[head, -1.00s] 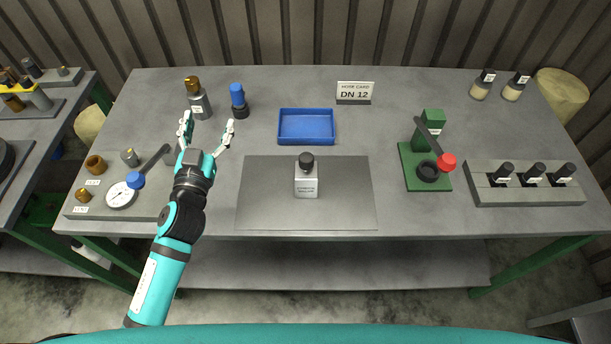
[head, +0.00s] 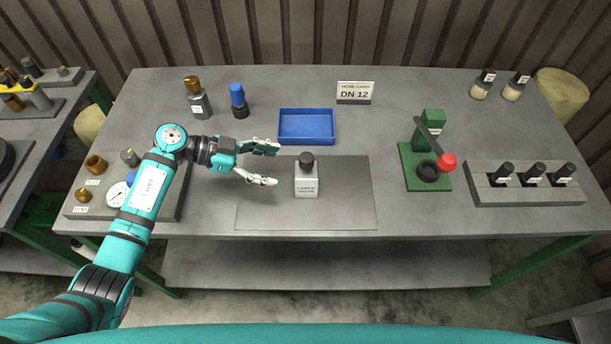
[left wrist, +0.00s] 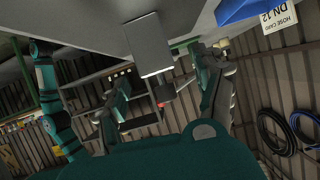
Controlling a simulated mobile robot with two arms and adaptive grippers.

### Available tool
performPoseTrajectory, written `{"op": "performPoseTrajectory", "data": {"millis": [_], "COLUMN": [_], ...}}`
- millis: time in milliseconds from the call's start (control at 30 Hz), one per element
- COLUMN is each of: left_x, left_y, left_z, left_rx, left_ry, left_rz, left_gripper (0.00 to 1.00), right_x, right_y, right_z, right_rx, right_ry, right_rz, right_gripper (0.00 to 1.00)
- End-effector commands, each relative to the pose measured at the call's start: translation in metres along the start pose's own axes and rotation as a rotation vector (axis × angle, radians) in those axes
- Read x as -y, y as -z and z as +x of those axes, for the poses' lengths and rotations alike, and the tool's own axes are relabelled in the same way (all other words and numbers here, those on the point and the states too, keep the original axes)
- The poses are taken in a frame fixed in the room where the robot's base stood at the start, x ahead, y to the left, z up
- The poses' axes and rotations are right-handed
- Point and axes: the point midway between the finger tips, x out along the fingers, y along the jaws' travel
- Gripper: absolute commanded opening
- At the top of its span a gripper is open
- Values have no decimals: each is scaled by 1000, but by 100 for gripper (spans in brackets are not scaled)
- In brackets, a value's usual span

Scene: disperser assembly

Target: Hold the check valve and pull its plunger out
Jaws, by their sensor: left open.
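My right gripper is not seen.
A blue tray (head: 306,139) lies behind the mat. A green press with a red-knobbed lever (head: 431,165) and a grey rack with dark-capped parts (head: 525,194) stand right. The mat right of the valve is clear.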

Motion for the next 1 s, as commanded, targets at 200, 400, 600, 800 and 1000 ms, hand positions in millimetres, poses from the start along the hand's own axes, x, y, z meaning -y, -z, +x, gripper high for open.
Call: {"op": "performPoseTrajectory", "data": {"millis": [200,400,600,800,1000], "left_x": [-6,-7,-9,-10,-11], "left_y": [-12,-16,-18,-15,-16], "left_z": [-2,18,48,72,90], "left_rx": [55,55,54,56,55], "left_ry": [-56,-59,-57,-56,-57], "left_rz": [-38,-40,-38,-40,-40], "left_gripper": [69,69,69,69,69], "right_x": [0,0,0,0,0], "right_y": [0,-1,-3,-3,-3], "right_z": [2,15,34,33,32], "right_rx": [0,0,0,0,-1], "right_ry": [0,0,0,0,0], "right_rz": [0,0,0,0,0], "right_gripper": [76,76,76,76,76]}}
